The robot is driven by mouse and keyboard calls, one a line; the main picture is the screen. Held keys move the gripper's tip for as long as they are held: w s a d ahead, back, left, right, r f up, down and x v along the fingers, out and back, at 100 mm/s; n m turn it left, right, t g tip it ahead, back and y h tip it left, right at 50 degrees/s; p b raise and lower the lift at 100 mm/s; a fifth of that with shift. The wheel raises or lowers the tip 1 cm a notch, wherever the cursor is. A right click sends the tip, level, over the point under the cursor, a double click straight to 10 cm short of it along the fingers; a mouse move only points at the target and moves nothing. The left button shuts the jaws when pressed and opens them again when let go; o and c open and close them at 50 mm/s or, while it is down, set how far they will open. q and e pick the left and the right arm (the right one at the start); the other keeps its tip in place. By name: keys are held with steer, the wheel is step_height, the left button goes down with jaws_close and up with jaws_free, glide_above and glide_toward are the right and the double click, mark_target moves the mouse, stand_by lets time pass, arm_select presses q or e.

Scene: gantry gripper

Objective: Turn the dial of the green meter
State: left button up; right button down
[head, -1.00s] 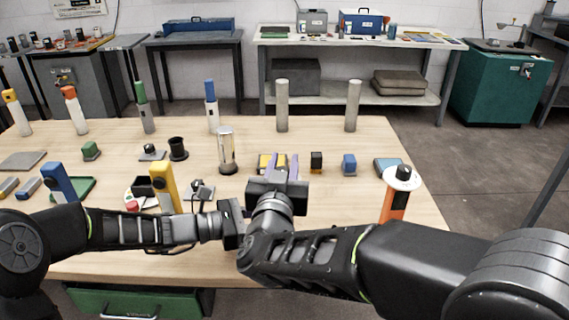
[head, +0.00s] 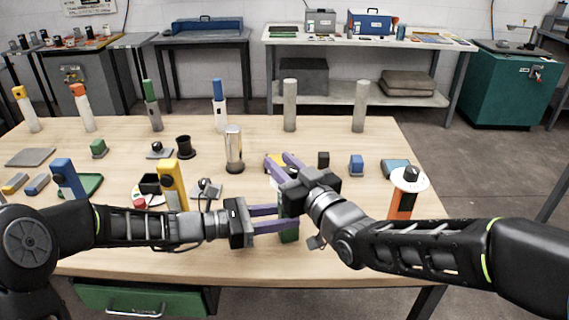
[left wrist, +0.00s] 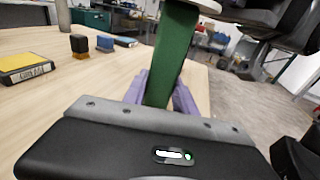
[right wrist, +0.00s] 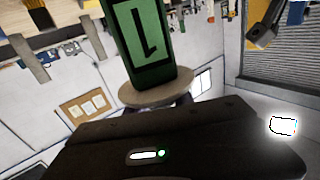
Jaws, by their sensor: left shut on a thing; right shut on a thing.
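The green meter (head: 289,236) is mostly hidden behind my grippers in the head view. Its green body (left wrist: 172,60) stands between the purple fingers of my left gripper (head: 288,217), which is shut on it. In the right wrist view its body (right wrist: 148,45) carries a dark mark, and the pale round dial disc (right wrist: 155,91) is close in front of my right gripper (head: 278,160). My right gripper is shut at the dial end; its grip on the knob is hidden. Part of the pale disc shows at the top of the left wrist view (left wrist: 207,5).
An orange meter (head: 402,203) with a white dial stands at right. Yellow (head: 172,183) and blue (head: 66,178) meters stand at left. A metal cylinder (head: 234,150) and small blocks lie beyond my grippers. Posts line the far side. The table's right front is fairly clear.

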mark_target(294, 176)
arm_select(q)
steer(key=shift+s, duration=0.1)
arm_select(e)
steer(key=shift+r+n+y, duration=0.1)
steer(key=shift+n+y, duration=0.3)
arm_select(q)
steer(key=shift+f, duration=0.1)
arm_select(e)
steer(key=shift+s+a, duration=0.1)
steer(key=c, duration=1.1)
jaws_free()
steer(key=v, duration=0.7)
steer(key=shift+s+d+r, duration=0.1)
steer(key=shift+s+d, duration=0.1)
arm_select(q)
steer(key=o, duration=1.2)
